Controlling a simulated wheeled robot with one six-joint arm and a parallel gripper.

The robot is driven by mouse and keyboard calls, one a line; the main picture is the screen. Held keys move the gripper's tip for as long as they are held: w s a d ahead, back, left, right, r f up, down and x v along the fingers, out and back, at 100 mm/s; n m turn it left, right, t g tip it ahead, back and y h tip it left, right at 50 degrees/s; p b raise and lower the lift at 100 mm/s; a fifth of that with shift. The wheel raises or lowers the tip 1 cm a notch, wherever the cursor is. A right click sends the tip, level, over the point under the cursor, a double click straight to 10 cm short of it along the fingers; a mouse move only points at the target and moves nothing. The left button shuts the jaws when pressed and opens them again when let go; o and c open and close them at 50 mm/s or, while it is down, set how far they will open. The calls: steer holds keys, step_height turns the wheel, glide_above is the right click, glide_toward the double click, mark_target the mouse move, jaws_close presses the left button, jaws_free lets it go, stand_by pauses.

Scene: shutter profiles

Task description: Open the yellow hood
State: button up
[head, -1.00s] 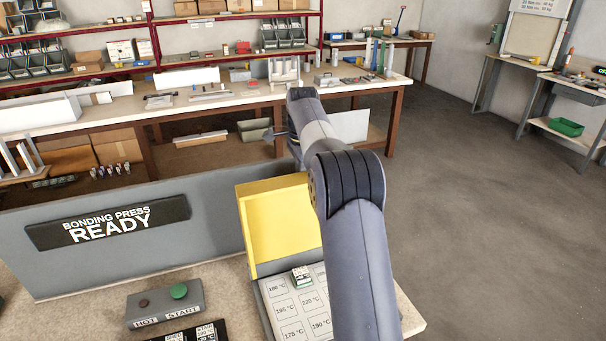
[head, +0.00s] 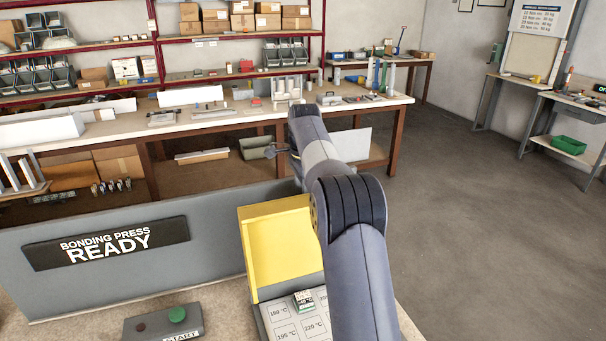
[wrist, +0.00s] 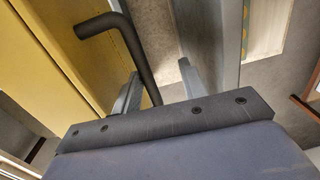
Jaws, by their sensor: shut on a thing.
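The yellow hood (head: 285,243) of the bonding press stands raised, close to upright, at the back edge of the pad with temperature labels in the head view. It also fills the upper left of the wrist view (wrist: 40,60). A dark bent handle (wrist: 125,38) sticks out from it there. My gripper (wrist: 158,88) has its two fingers on either side of the lower part of this handle and is shut on it. In the head view my arm hides the hood's right side, and I cannot make out the fingers.
A grey panel with a "BONDING PRESS READY" sign (head: 107,243) stands left of the hood. A button box (head: 163,324) is in front of it. A small labelled block (head: 303,300) sits on the temperature pad (head: 283,315). A long workbench (head: 230,116) stands behind. Floor at right is clear.

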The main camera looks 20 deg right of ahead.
step_height(320, 180, up, 10)
steer(key=shift+s+f, duration=0.25)
steer(key=shift+s, duration=0.1)
steer(key=shift+f, duration=0.15)
stand_by(0.5)
step_height(320, 180, down, 7)
steer(key=shift+w, duration=0.3)
stand_by(0.3)
